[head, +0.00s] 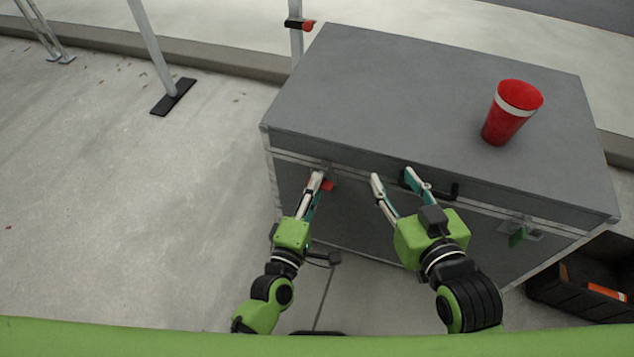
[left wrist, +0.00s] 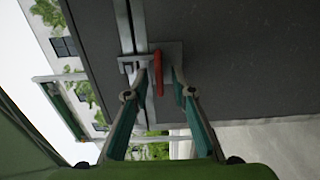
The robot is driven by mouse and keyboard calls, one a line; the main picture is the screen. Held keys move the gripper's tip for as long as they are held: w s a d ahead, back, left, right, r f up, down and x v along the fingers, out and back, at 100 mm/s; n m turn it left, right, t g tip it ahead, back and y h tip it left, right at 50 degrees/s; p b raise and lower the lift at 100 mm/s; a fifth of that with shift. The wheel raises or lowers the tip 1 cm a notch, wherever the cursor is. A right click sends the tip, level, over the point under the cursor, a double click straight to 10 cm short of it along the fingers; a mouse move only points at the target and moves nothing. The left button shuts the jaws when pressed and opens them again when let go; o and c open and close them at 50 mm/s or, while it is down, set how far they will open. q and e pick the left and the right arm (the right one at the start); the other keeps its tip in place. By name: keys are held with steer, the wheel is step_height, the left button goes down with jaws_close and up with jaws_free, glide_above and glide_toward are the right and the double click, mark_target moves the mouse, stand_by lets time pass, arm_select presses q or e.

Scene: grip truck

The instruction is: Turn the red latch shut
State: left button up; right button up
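The red latch (head: 328,184) is on the front of the grey case (head: 400,80), near its left end, just below the lid seam. My left gripper (head: 318,180) is at the latch. Its fingertips (left wrist: 164,75) are apart, one on each side of the red bar; the bar looks closer to the left finger, and contact is unclear. My right gripper (head: 394,178) is open and empty, in front of the case near the black handle (head: 455,190).
A red cup with a white band (head: 512,112) stands on the lid. A green latch (head: 517,236) is on the front at the right. A black crate (head: 560,293) sits on the floor at the lower right. The floor to the left is clear up to the metal posts (head: 152,50).

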arm_select(q)
steer(key=v, duration=1)
steer(key=shift+s, duration=0.2)
